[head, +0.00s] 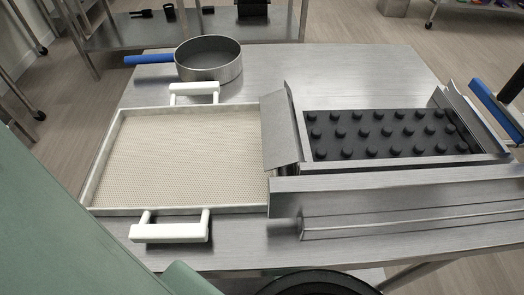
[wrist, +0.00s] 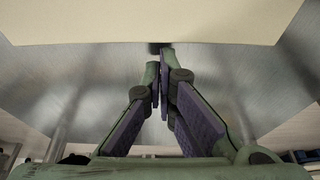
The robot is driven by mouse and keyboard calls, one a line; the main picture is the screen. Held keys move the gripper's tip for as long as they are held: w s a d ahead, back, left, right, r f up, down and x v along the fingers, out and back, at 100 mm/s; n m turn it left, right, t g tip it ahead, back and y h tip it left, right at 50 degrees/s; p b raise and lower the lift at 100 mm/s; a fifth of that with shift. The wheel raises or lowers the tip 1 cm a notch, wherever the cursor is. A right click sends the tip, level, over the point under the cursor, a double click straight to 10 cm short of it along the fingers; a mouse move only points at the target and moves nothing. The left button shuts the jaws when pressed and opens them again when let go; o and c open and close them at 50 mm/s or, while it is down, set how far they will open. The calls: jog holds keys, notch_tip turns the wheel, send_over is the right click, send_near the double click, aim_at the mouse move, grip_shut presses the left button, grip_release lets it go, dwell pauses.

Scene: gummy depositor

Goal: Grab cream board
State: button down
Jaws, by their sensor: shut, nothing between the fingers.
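The cream board (head: 185,150) lies flat on the left part of the steel table in the head view. It has a fine-textured face, a pale raised rim, and white handles at its back (head: 194,88) and front (head: 170,232). In the wrist view a plain cream surface (wrist: 150,22) spans the top; I cannot tell for sure that it is the board. My gripper (wrist: 160,72) is shut and empty in the wrist view, its fingertips close together below that surface. The fingertips do not show in the head view.
The steel table (head: 300,65) carries a round pan (head: 209,66) with a blue handle behind the board. A steel depositor (head: 400,195) with a black studded plate (head: 385,133) stands against the board's right side. A narrow strip of tabletop is bare in front.

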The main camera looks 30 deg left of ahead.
jog(key=shift+d, duration=0.1)
jog(key=w+d+b, duration=0.1)
jog(key=w+d, duration=0.2)
jog(key=d, duration=0.1)
jog(key=w+d, duration=0.3)
jog(key=d, duration=0.1)
jog(key=w+d+b, duration=0.1)
jog(key=w+d, duration=0.2)
jog(key=d, duration=0.1)
jog(key=shift+w+d+b, duration=0.3)
jog(key=shift+b, duration=0.05)
jog(key=shift+a, duration=0.1)
